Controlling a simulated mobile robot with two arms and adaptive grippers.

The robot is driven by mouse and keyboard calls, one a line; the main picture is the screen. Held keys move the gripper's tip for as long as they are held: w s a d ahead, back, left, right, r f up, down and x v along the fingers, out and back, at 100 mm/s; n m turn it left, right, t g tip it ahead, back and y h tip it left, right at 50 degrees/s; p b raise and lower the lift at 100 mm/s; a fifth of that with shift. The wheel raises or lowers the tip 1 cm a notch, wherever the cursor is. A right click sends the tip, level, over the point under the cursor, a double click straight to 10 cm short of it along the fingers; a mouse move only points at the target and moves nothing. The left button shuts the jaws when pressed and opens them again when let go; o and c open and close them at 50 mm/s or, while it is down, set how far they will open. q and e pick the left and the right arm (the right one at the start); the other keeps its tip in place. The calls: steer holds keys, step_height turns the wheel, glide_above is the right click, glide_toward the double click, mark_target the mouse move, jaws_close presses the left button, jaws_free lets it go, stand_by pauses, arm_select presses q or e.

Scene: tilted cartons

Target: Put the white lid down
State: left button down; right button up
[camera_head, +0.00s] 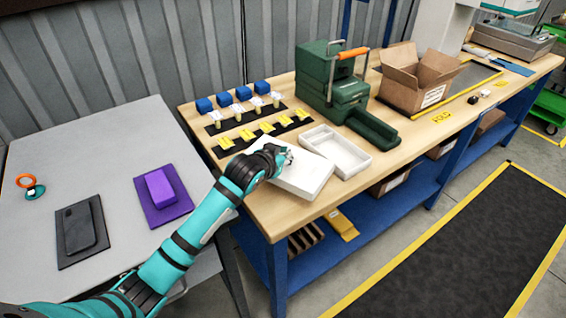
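The white lid (305,181) is a shallow, pale rectangular piece over the near left part of the wooden workbench. My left gripper (284,156) is at the lid's far left edge and looks closed on it; its fingertips are partly hidden. Whether the lid touches the bench is hard to tell. Just behind and right of the lid, an open white box (337,152) stands on the bench, its inside facing up and empty. My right gripper is not in view.
A green toolbox (330,75) and an open carton (416,77) stand farther along the workbench (404,150). A grey table (110,140) with a purple box (160,187) is on the left.

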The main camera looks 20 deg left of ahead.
arm_select(q)
steer(key=shift+w+a, duration=0.25)
steer(key=shift+w, duration=0.1)
steer(key=shift+f, duration=0.35)
step_height(320, 180, down, 2)
steer(key=shift+f, duration=0.4)
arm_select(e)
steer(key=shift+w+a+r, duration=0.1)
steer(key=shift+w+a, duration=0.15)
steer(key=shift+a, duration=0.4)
arm_select(q)
steer(key=shift+f, duration=0.15)
steer(key=c, duration=1.5)
jaws_free()
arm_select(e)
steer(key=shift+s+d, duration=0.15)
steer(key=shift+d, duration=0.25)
